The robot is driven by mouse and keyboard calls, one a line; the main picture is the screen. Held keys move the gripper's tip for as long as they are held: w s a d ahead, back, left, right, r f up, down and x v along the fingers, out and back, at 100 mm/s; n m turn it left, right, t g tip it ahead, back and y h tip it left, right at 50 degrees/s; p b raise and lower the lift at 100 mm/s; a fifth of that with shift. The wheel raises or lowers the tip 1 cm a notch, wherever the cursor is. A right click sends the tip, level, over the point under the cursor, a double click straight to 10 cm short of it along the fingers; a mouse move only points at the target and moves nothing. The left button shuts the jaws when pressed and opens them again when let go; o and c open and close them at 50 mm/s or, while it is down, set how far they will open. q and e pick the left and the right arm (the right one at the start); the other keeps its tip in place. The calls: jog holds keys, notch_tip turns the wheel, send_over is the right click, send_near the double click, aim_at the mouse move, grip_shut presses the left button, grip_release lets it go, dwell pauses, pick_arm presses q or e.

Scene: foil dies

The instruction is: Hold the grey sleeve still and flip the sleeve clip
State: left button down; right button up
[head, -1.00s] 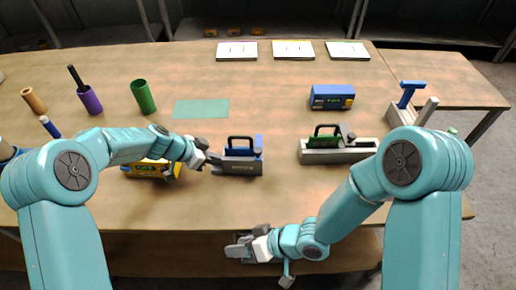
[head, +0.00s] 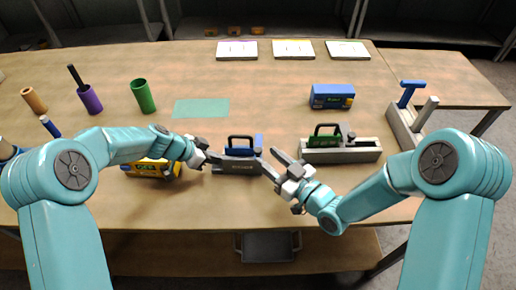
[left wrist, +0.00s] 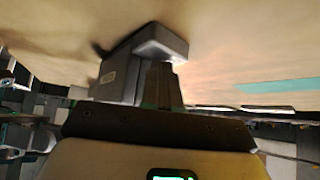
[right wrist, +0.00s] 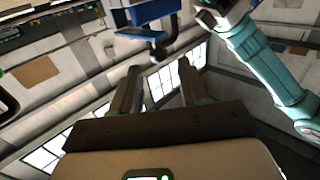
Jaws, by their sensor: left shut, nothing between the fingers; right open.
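The grey sleeve (head: 238,167) lies on the table in front of me, with a blue die with a dark looped handle (head: 240,141) in it. A blue upright piece (head: 259,141) stands at its right end; I cannot tell if this is the clip. My left gripper (head: 217,158) is shut and empty at the sleeve's left end; contact is unclear. The sleeve (left wrist: 118,75) shows close to its fingers in the left wrist view. My right gripper (head: 267,156) is open and empty by the sleeve's right end. A blue part (right wrist: 148,12) appears beyond its fingers in the right wrist view.
A grey block with a green-handled die (head: 340,152) stands just right of my right gripper. A yellow and blue box (head: 150,168) lies under my left forearm. A blue box (head: 332,96) and a green mat (head: 201,108) lie further back. The front table strip is clear.

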aim_at(260, 152)
jog(key=x, duration=0.5)
grip_shut()
jog(key=shift+w+r+m+g+h, duration=0.3)
jog(key=shift+r+m+g, duration=0.1)
jog(key=shift+r+m, duration=0.1)
grip_release()
